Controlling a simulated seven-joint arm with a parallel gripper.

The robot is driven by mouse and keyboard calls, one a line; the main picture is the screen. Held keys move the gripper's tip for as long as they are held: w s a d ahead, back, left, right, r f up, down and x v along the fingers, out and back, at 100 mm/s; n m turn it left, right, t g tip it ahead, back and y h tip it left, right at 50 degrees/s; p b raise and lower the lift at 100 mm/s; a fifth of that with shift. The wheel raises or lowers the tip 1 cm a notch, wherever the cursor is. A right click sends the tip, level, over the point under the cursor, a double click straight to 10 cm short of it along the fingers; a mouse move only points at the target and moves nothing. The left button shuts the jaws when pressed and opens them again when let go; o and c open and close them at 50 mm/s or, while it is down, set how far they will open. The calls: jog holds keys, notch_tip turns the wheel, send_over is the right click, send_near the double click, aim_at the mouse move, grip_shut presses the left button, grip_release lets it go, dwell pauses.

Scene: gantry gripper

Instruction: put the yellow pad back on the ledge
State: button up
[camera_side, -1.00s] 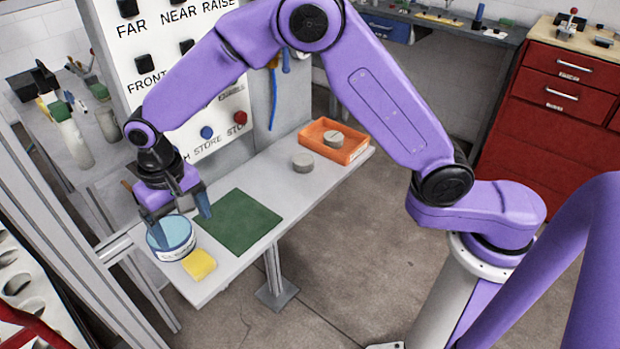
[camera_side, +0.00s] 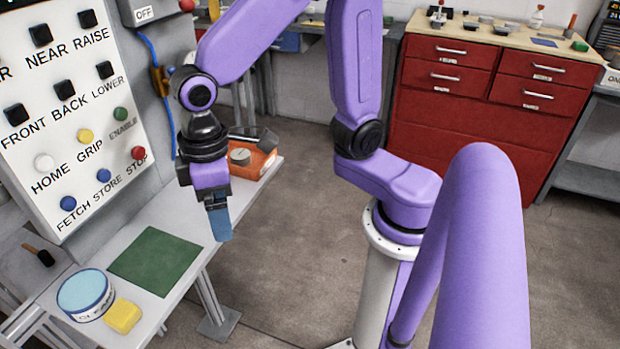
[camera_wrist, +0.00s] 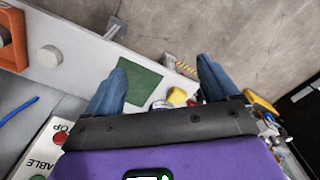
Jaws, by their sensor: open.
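The yellow pad (camera_side: 122,316) lies on the grey ledge (camera_side: 196,215) near its near end, right beside a round blue-topped tub (camera_side: 85,296). The pad also shows in the wrist view (camera_wrist: 177,97), between my fingers in the picture but far below them. My gripper (camera_side: 218,224) is open and empty, pointing down above the ledge's right edge, well away from the pad. In the wrist view my gripper (camera_wrist: 162,64) shows its two blue fingers spread apart. The tub is mostly hidden there.
A green mat (camera_side: 155,261) lies flat beyond the tub and pad. An orange tray (camera_side: 262,165) with a grey puck stands at the ledge's far end. A button panel (camera_side: 60,130) rises along the ledge's left side. Open floor lies to the right.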

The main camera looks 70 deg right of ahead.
jog(key=s+d+n, duration=0.4)
jog(key=s+d, duration=0.7)
jog(key=s, duration=0.1)
jog(key=shift+d+n, duration=0.3)
jog(key=shift+d, duration=0.05)
